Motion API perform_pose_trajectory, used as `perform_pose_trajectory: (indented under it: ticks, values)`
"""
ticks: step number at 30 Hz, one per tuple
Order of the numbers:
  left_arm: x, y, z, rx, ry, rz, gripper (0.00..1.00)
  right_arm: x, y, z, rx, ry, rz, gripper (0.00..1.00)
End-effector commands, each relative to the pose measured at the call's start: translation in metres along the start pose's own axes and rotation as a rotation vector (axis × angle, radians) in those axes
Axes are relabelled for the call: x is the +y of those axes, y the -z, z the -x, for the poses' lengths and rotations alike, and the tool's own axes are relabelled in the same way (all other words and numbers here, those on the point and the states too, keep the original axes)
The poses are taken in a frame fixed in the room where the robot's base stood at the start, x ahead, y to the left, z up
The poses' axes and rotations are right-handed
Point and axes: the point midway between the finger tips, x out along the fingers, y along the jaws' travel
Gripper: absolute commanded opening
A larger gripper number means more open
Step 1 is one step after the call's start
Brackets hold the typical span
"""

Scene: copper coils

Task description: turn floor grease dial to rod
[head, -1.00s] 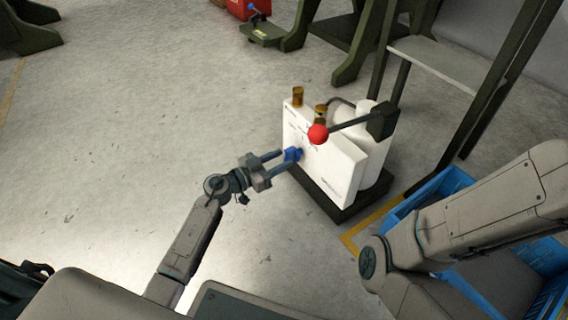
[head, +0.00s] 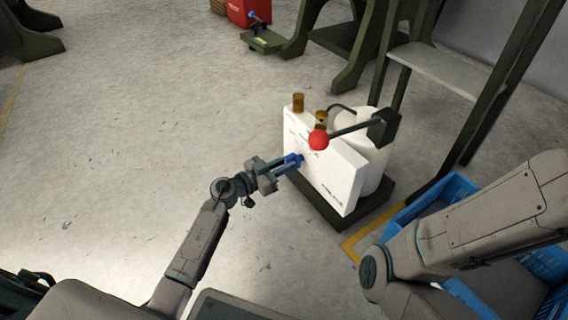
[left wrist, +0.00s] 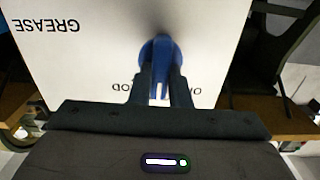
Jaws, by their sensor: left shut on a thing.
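The floor grease unit (head: 330,172) is a white box with a red-knobbed lever, standing on a dark base. Its blue dial (head: 296,158) is on the front face. My left gripper (head: 287,163) is shut on the dial. In the left wrist view the dial (left wrist: 160,55) sits between the two dark fingers (left wrist: 160,80), its pointed end towards the wrist. The white panel (left wrist: 90,50) reads GREASE upside down. Partly hidden lettering ending in "OD" lies left of the dial and more lies right of it. My right gripper is out of view.
A blue crate (head: 455,190) stands at the right, near my right arm. A dark green frame (head: 480,110) stands behind. The floor at the left is clear.

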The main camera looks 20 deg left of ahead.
Motion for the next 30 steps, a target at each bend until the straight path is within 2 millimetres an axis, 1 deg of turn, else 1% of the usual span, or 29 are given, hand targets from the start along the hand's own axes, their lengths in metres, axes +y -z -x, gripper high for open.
perform_pose_trajectory:
  ticks: [8, 15, 24, 30]
  values:
    - [0.001, 0.005, 0.001, -0.002, 0.001, -0.138, 0.0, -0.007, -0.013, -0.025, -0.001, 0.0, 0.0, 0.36]
    - [0.002, 0.004, 0.001, -0.003, 0.001, -0.331, 0.0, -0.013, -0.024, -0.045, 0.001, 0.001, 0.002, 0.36]
    - [0.004, 0.001, 0.001, -0.001, 0.0, -0.54, 0.0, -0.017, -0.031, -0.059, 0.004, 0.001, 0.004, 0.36]
    - [0.005, -0.001, 0.001, 0.0, -0.001, -0.627, 0.0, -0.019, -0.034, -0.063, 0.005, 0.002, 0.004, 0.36]
